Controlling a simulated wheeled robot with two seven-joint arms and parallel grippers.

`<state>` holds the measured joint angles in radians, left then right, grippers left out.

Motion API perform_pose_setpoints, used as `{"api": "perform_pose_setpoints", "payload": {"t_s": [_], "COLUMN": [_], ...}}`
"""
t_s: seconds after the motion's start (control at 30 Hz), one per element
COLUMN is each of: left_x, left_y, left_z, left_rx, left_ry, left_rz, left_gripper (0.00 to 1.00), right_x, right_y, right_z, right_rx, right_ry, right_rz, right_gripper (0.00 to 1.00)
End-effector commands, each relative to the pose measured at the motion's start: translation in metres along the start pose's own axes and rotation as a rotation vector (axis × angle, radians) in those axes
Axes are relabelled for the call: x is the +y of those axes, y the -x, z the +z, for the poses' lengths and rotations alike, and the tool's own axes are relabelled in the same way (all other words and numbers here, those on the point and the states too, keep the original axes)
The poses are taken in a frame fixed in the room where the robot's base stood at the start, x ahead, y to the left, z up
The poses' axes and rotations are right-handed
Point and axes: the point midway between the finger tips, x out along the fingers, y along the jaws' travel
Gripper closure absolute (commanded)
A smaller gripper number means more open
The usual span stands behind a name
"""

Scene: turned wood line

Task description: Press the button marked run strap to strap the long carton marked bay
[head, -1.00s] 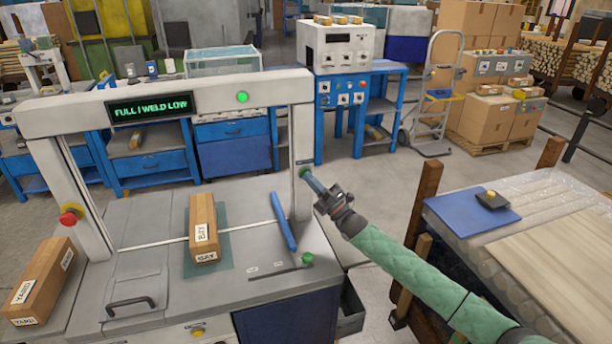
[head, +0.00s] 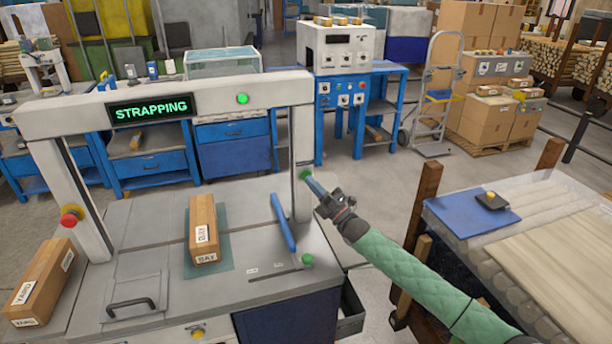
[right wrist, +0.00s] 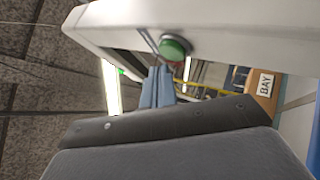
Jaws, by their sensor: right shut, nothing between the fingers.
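The long carton marked bay (head: 203,228) lies on the strapping machine's table (head: 270,283), under the arch (head: 200,97). Its label also shows in the right wrist view (right wrist: 264,85). The display (head: 151,108) reads STRAPPING. A green button (head: 305,175) sits on the arch's right post; it also shows in the right wrist view (right wrist: 174,47). Any marking by it is too small to read. My right gripper (head: 312,182) is shut and empty, its fingertips at this button; whether they touch cannot be told. My left gripper is not in view.
A carton marked yard (head: 40,282) lies at the left. A red stop knob (head: 70,215) is on the left post.

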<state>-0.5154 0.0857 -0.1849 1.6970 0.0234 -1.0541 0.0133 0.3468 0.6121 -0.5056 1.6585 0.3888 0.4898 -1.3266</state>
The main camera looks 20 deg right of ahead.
Motion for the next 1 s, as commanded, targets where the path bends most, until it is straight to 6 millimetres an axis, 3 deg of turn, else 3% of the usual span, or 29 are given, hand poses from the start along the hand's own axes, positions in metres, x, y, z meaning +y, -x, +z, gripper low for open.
{"api": "perform_pose_setpoints", "payload": {"t_s": [0.3,1.0], "left_x": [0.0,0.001], "left_y": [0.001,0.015], "left_z": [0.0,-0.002], "left_rx": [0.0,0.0], "left_ry": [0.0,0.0], "left_rz": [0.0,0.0], "left_gripper": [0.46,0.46], "right_x": [0.001,0.025], "right_y": [0.002,0.035], "right_z": [-0.001,-0.025], "right_rx": [0.0,0.0], "right_ry": [-0.001,-0.001], "right_rz": [-0.001,0.0], "right_gripper": [1.0,1.0]}}
